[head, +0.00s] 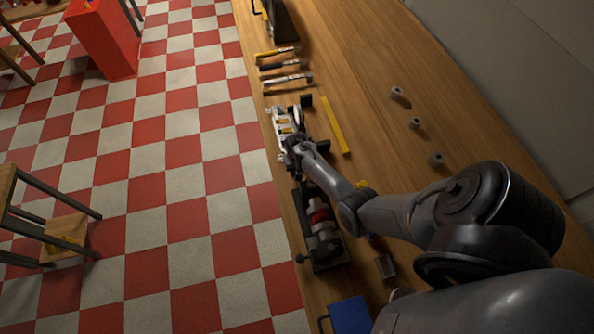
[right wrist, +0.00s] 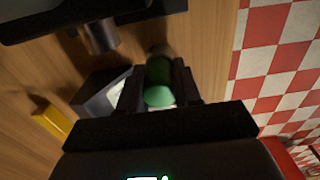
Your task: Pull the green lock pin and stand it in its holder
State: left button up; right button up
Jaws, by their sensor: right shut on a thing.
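The green lock pin (right wrist: 160,82) is between the dark fingers of my right gripper (right wrist: 160,92) in the right wrist view. The gripper is shut on it; its rounded green end faces the camera, and its far end is dark and blurred. In the head view my right gripper (head: 291,150) is at the near end of a white and metal assembly (head: 284,122) by the table's left edge. The pin is too small to make out there. I cannot tell which thing is the pin's holder. My left gripper is not in view.
A black tray (head: 330,264) with a red and silver part lies nearer along the edge. A yellow bar (head: 335,126) lies right of the assembly. Several tools lie beyond it. Small grey cylinders (head: 416,123) stand on the otherwise clear right side. A blue block (head: 350,315) is nearest.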

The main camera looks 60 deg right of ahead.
jog(key=o, duration=1.1)
jog(key=shift+f, duration=0.1)
notch_tip(320, 180, up, 11)
jog(key=shift+f+p, duration=0.1)
jog(key=shift+p, duration=0.5)
